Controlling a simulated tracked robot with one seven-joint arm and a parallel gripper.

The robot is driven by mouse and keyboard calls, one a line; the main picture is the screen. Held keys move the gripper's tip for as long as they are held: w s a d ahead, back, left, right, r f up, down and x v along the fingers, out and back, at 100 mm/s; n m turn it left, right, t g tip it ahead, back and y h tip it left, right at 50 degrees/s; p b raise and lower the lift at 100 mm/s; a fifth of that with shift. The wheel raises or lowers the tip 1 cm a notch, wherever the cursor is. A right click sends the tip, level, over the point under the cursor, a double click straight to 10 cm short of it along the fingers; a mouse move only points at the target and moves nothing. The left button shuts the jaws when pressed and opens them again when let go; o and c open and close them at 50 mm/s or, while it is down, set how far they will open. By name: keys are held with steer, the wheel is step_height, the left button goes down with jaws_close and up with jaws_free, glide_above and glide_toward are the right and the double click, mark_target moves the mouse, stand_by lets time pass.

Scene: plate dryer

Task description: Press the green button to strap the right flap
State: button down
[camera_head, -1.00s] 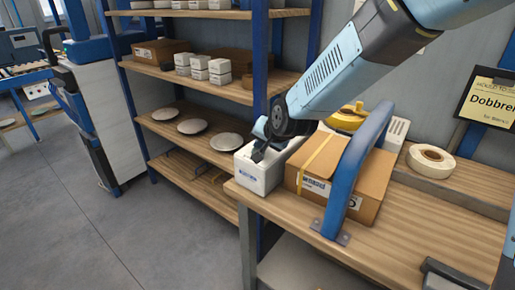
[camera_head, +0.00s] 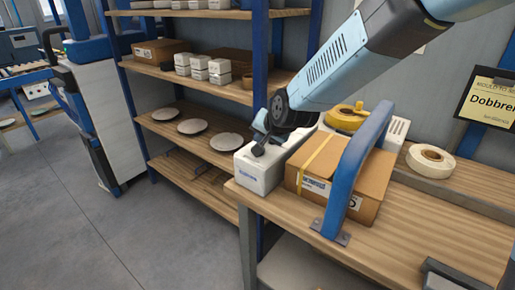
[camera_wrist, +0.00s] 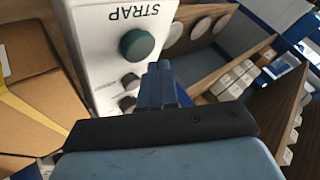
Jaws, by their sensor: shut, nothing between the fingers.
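The green button (camera_wrist: 137,44) is a round dark green knob on the white box marked STRAP (camera_wrist: 95,30). This white box also shows in the head view (camera_head: 254,175), at the bench's left end; there the button cannot be made out. My gripper (camera_wrist: 161,70) is shut and empty. Its fingertips appear just below and right of the button in the wrist view; I cannot tell whether they touch the box. In the head view my gripper (camera_head: 258,150) is over the box top. A cardboard box (camera_head: 330,175) with a yellow strap (camera_head: 318,160) stands beside it.
A blue arch (camera_head: 352,170) is bolted to the bench in front of the cardboard box. A yellow tape dispenser (camera_head: 346,117) and a white tape roll (camera_head: 430,158) lie behind and right. Shelves with plates (camera_head: 193,126) stand left. Two dark knobs (camera_wrist: 129,90) sit below the button.

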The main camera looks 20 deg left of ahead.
steer(key=shift+r, duration=2.45)
